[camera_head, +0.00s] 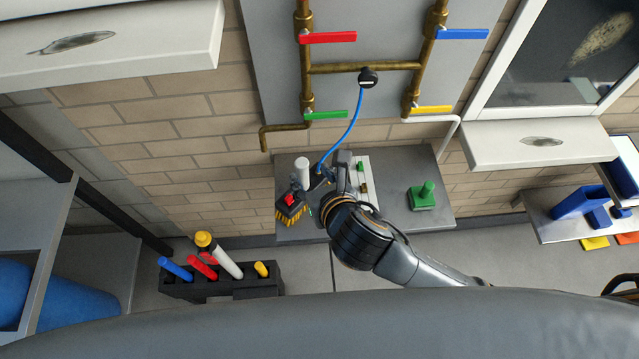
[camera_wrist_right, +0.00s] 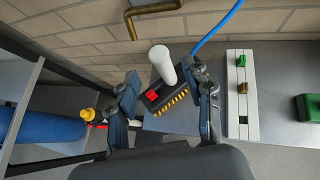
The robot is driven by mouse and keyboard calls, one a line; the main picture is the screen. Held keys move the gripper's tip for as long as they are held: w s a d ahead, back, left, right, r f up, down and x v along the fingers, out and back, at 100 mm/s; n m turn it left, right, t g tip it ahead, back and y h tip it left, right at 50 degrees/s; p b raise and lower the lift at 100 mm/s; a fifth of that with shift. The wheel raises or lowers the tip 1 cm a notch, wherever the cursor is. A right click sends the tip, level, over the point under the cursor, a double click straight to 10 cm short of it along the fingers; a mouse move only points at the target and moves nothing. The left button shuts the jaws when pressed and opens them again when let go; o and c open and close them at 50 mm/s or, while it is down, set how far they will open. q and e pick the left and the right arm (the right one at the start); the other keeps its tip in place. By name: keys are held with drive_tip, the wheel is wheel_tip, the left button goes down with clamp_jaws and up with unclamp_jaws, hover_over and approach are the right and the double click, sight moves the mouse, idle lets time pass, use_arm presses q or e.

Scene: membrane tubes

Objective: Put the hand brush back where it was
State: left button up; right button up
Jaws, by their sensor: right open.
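The hand brush (camera_head: 290,209) has a dark body, a red patch and yellow bristles. It is at the left end of the grey bench top (camera_head: 395,200). In the right wrist view the brush (camera_wrist_right: 172,101) shows between the spread fingers. My right gripper (camera_head: 319,180) is open beside the brush, with one finger partly hidden behind the wrist. In the right wrist view the gripper (camera_wrist_right: 166,82) has a wide gap between its fingers; I cannot tell whether either touches the brush. My left gripper is not in view.
A white cylinder (camera_head: 302,170) rises close behind the brush; I cannot tell whether they are joined. A blue hose (camera_head: 352,128) hangs nearby. A white strip (camera_wrist_right: 237,95) and a green block (camera_head: 422,197) are to the right. A black holder (camera_head: 213,287) stands at lower left.

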drive_tip(key=v, duration=0.5)
idle(1.2)
